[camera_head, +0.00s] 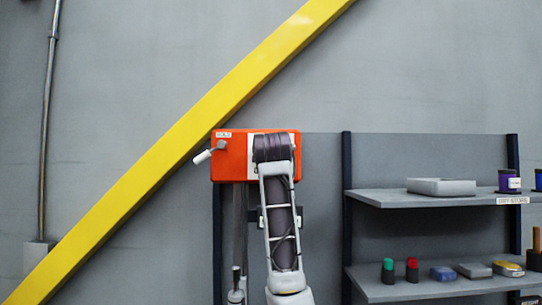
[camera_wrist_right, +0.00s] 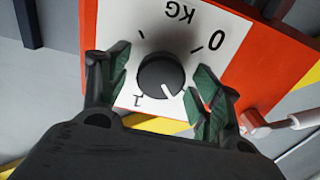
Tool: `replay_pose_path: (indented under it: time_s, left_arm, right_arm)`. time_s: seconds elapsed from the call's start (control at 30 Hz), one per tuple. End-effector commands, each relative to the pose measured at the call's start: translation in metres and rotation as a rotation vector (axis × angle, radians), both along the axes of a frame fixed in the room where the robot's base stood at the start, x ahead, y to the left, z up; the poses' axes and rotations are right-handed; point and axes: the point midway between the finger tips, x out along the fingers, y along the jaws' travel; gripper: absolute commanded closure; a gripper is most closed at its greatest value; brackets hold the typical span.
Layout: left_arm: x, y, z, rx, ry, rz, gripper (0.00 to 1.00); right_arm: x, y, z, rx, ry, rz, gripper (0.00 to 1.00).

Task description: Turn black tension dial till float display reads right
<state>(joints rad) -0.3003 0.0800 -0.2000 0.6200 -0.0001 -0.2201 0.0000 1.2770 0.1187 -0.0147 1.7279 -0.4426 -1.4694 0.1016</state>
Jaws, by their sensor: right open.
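The black dial (camera_wrist_right: 160,76) sits on a white panel (camera_wrist_right: 140,27) with "KG", "0" and "1" printed upside down in the right wrist view. Its white pointer line points to the lower right there. My right gripper (camera_wrist_right: 163,66) is open, with green-padded fingers on either side of the dial and a gap visible at each side. In the head view, the orange box (camera_head: 230,157) is on the structure ahead, and my right arm hides its dial. No float display reading can be made out. My left gripper is not in view.
A white-handled lever (camera_head: 207,154) sticks out from the box's left side. A yellow beam (camera_head: 180,145) runs diagonally behind it. At right, shelves (camera_head: 420,200) hold a grey tray (camera_head: 441,187), with red- and green-topped items (camera_head: 388,272) and several small blocks below.

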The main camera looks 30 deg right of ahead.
Motion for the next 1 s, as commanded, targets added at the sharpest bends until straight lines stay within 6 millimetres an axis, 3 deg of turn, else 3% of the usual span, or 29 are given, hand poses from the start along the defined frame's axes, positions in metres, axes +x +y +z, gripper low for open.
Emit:
replay_pose_path:
  time_s: [0.03,0.37,0.63,1.0]
  left_arm:
    - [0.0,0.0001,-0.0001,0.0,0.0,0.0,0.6]
    - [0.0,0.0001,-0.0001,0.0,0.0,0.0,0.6]
    - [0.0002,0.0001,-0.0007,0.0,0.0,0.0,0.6]
    - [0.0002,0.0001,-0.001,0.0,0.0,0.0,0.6]
  right_arm:
    - [-0.0001,0.0001,-0.0001,0.0,0.0,0.0,0.4]
    - [-0.0003,0.0003,0.0001,0.0,0.0,0.0,0.82]
    - [-0.0003,0.0003,0.0002,-0.039,0.024,0.0,0.82]
    - [0.0001,0.0011,0.0004,-0.226,0.137,-0.001,0.82]
